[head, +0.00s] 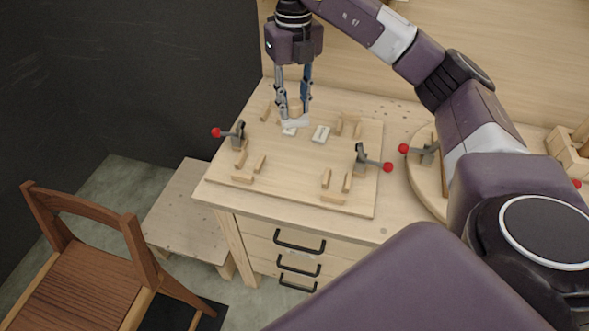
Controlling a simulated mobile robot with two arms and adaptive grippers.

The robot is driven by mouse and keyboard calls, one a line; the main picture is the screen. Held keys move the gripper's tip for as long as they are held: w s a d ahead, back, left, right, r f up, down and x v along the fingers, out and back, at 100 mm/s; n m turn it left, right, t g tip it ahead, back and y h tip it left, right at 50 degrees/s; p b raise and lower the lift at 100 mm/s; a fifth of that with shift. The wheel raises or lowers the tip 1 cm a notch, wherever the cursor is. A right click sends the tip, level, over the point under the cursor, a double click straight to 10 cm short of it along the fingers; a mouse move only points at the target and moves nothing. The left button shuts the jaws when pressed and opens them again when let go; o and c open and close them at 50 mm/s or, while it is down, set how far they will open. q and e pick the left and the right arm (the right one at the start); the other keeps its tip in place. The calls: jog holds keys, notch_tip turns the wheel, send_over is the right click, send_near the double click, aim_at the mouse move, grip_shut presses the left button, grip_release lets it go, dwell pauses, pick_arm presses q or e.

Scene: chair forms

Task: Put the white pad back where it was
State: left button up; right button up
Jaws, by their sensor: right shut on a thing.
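My right gripper (294,117) reaches down from the top over the back left of a light wooden board (285,180). Its fingers are shut on a white pad (296,123) at their tips, low over the board; whether the pad touches the board I cannot tell. A tan round wooden piece (295,107) shows between the fingers, partly hidden by them. A small white piece (289,132) shows just below the fingertips. Another white pad (321,134) lies flat on the board to the right of the gripper. My left gripper is not in view.
Toggle clamps with red knobs stand at the board's left (237,134) and right (362,157). Several small wooden blocks stand in pairs around it. A round wooden board (424,188) with another clamp is at the right. A brown chair (95,265) stands at lower left. The board's middle is clear.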

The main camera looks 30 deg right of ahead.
jog(key=shift+f, duration=0.4)
notch_tip(320, 180, down, 14)
jog(key=shift+d+f+p, duration=0.1)
jog(key=shift+f+p, duration=0.15)
jog(key=shift+p, duration=0.6)
notch_tip(320, 180, down, 4)
jog(key=shift+f+p, duration=0.1)
jog(key=shift+p, duration=0.5)
jog(key=shift+f, duration=0.2)
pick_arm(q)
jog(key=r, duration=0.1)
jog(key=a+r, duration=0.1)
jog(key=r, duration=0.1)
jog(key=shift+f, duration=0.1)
pick_arm(e)
jog(key=shift+f, duration=0.2)
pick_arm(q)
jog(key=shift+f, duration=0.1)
pick_arm(e)
jog(key=o, duration=1)
